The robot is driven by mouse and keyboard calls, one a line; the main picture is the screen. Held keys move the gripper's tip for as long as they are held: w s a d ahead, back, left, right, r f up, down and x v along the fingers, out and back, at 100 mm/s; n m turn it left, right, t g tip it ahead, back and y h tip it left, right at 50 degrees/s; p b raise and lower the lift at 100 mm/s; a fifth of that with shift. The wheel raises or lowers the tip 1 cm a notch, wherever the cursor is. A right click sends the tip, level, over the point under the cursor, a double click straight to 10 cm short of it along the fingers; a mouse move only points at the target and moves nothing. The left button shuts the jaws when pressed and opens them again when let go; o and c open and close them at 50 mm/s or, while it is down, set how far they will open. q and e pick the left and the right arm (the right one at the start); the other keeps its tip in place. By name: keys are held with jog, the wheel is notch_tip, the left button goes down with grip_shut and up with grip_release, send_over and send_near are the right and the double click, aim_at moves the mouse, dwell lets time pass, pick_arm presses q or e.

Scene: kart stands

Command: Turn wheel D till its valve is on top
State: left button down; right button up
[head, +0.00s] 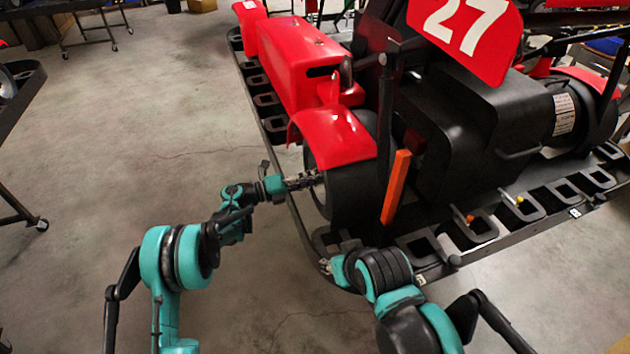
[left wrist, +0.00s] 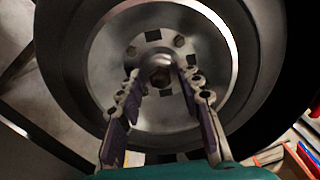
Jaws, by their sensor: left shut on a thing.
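A black-tyred wheel (head: 353,197) sits at the kart's near corner under a red fender. No letter shows on it, so I cannot tell from a marking that it is wheel D. My left gripper (head: 315,180) reaches its outer face from the left. In the left wrist view the silver rim (left wrist: 105,65) faces me, and the fingers of my left gripper (left wrist: 157,74) are closed around the central hub nut (left wrist: 161,77). I cannot make out the valve. My right gripper (head: 327,266) is low by the stand's near corner, small and partly hidden by its arm; its opening is unclear.
The red kart (head: 300,70) with number plate 27 rests on a black stand with a slotted rim (head: 550,222). An orange upright bar (head: 396,187) stands right of the wheel. Another stand (head: 18,95) is at the left edge. The grey floor between is clear.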

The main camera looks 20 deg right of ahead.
pick_arm(q)
jog(key=n+b, duration=0.1)
jog(key=n, duration=0.6)
jog(key=shift+f, duration=0.1)
dwell(0.4)
jog(key=c, duration=1.4)
grip_release()
jog(key=shift+o, duration=0.2)
jog(key=a, duration=1.2)
jog(key=shift+s, duration=0.15)
